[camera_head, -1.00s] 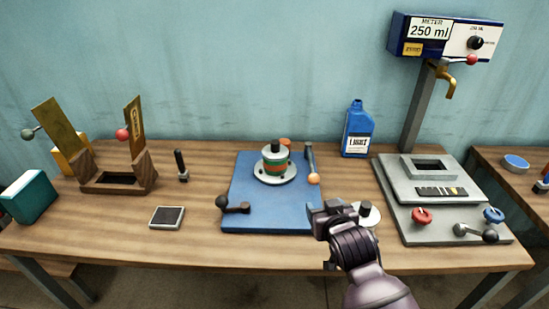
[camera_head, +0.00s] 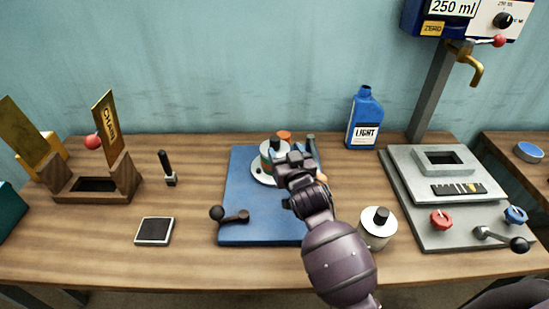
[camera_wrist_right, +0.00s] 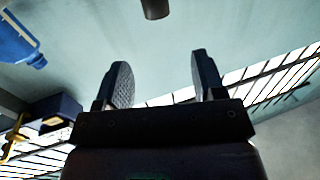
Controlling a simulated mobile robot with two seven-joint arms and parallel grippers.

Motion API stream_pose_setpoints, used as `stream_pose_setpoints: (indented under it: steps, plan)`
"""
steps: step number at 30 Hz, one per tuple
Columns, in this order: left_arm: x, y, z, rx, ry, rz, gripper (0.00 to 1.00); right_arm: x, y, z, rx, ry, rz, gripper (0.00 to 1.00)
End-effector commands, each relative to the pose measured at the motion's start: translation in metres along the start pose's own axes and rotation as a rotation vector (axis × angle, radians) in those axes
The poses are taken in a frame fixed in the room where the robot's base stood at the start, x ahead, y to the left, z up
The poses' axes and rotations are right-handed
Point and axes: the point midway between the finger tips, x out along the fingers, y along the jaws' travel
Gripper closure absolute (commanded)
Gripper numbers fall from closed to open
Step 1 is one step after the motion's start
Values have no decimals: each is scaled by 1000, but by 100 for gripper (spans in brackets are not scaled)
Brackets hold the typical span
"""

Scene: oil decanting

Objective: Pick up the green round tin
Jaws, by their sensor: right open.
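A round tin (camera_head: 265,151) with a green band and a dark knob stands on a pale disc on the blue base plate (camera_head: 240,186). My right gripper (camera_head: 293,160) is just right of the tin and partly covers it in the head view. In the right wrist view its two fingers (camera_wrist_right: 158,82) are apart with nothing between them. A dark cylinder end (camera_wrist_right: 155,8) shows above the fingers there; I cannot tell for sure what it is. My left gripper is in neither view.
A white tin with a black knob (camera_head: 376,232) stands right of my right arm. A blue bottle (camera_head: 365,119) stands at the back; the grey meter stand (camera_head: 404,174) is to the right. A lever (camera_head: 230,215) is on the plate's front left. The wooden frame (camera_head: 97,195) is at left.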

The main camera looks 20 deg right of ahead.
Motion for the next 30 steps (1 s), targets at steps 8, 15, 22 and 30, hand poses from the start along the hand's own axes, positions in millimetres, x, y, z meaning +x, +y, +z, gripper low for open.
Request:
stream_pose_setpoints:
  steps: [8, 15, 22, 30]
  plan:
    - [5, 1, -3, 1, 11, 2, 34, 12, -1, 24, 0, 3, -1, 37]
    - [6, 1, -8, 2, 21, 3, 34, 25, 0, 23, -1, 2, 0, 37]
    - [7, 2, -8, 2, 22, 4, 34, 56, 0, 24, 0, 0, 0, 37]
    - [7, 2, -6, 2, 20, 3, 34, 75, 0, 24, -1, 0, 0, 37]
